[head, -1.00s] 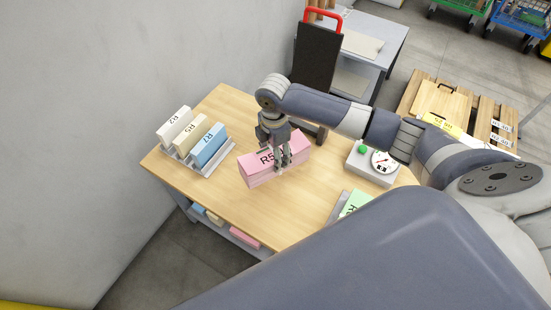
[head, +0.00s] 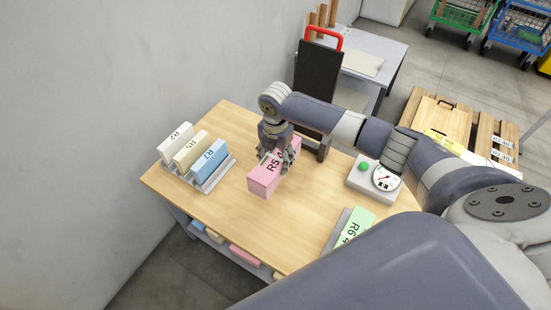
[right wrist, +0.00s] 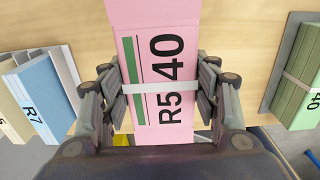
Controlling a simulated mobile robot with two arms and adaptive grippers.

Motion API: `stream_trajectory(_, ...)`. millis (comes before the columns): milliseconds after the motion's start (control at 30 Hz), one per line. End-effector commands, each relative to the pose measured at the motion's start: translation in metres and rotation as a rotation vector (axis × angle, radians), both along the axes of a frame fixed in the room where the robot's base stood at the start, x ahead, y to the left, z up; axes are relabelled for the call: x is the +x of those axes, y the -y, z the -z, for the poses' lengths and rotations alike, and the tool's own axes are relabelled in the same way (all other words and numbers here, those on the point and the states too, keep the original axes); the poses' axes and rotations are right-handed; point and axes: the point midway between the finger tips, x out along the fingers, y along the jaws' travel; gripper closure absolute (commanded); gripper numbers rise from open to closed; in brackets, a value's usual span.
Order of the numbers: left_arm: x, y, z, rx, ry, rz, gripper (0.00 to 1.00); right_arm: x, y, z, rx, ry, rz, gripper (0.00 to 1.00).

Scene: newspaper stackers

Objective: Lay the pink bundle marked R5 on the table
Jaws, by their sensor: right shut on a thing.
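The pink bundle marked R5 (head: 262,186) is at the middle of the wooden table (head: 292,226). My right gripper (head: 277,157) comes down on it from above, with fingers on both sides. In the right wrist view the pink bundle (right wrist: 154,128) lies between the two closed-in fingers (right wrist: 160,88), its R5 40 label and pale strap facing up. I cannot tell whether its underside touches the table. My left gripper is not in view.
A rack (head: 216,181) with white, cream and blue bundles stands at left. A dial scale (head: 361,178) is at right. A green R6 bundle (head: 354,229) lies in a grey tray at front right. A black panel with a red handle (head: 318,82) stands behind. Table front is clear.

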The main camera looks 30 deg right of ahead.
Motion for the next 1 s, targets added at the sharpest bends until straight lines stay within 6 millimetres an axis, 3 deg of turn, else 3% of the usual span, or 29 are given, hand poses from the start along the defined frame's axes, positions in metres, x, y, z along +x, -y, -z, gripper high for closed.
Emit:
stream_trajectory(300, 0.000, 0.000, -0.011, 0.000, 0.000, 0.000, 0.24, 0.001, 0.000, -0.004, 0.002, 0.002, 0.002, 1.00)
stream_trajectory(1000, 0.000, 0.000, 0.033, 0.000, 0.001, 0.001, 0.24, 0.002, 0.000, 0.067, 0.002, 0.003, 0.001, 1.00)
